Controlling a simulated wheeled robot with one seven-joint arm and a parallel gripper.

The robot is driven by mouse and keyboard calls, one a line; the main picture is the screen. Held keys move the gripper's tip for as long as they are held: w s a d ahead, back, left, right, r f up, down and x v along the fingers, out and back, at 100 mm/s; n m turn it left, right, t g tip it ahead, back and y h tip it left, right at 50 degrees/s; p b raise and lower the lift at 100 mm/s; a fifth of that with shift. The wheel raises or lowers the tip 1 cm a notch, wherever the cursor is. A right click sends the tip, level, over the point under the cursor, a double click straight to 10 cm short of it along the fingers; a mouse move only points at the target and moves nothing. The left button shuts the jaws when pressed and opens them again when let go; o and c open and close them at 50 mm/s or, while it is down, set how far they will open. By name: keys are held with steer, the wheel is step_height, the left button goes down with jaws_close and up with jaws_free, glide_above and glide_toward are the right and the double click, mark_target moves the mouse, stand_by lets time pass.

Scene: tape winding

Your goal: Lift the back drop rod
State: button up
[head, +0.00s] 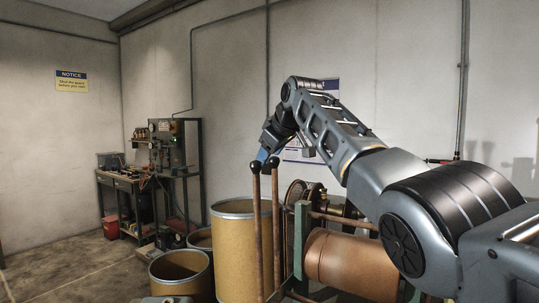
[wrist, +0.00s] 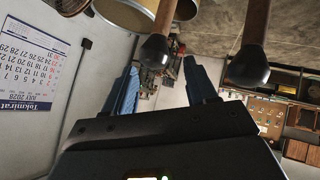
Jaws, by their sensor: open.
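Two upright wooden rods with black ball knobs stand side by side in the head view: the left rod (head: 258,225) and the right rod (head: 276,225). I cannot tell for sure which is the back drop rod. My gripper (head: 262,155) is at knob height behind them, partly hidden. In the wrist view my gripper (wrist: 160,75) is open with blue fingers apart. One knob (wrist: 155,50) appears between the fingers, with its rod (wrist: 166,14) running up the picture; contact is not visible. The other knob (wrist: 247,66) lies outside the right finger.
A tall tan drum (head: 236,250) stands left of the rods, with a shorter open drum (head: 180,273) beside it. A green-framed winding machine with a copper-coloured roll (head: 345,262) stands right of them, under my arm. A workbench (head: 125,180) is at the back left.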

steer(key=b+v, duration=0.2)
steer(key=v, duration=0.5)
steer(key=shift+s+r, duration=0.1)
steer(key=shift+r, duration=0.05)
stand_by(0.3)
